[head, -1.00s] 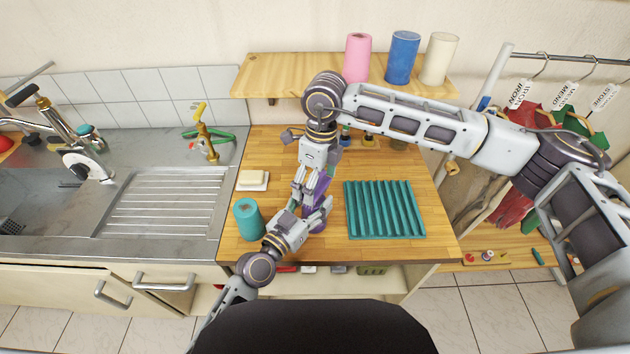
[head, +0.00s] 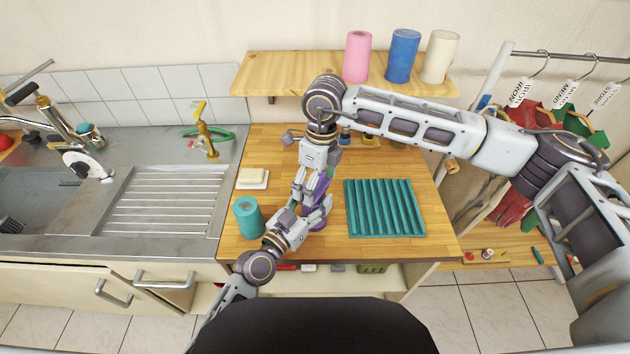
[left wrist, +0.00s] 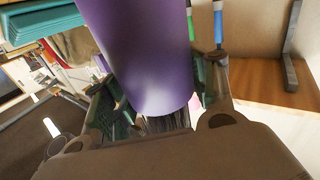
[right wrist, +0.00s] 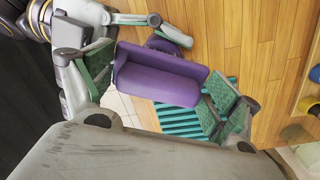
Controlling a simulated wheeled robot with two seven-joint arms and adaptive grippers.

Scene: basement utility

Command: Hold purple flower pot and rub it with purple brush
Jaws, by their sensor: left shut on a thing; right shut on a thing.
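My left gripper (head: 314,212) is shut on the purple flower pot (head: 318,224) low over the wooden counter. In the left wrist view the pot (left wrist: 150,50) is a large smooth purple form between the green-padded fingers, with grey bristles close to its end. My right gripper (head: 312,180) comes from above and is shut on the purple brush (right wrist: 160,75), which shows as a purple block in the right wrist view. Pot and brush are very close together. The grippers hide most of both in the head view, and I cannot tell exactly where they touch.
A teal ribbed tray (head: 385,208) lies right of the grippers. A teal cylinder (head: 248,217) and a pale block on a white dish (head: 252,179) stand left. Small jars (head: 368,140) are behind. A wall shelf (head: 290,70) overhangs the back; the sink drainer (head: 165,200) is left.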

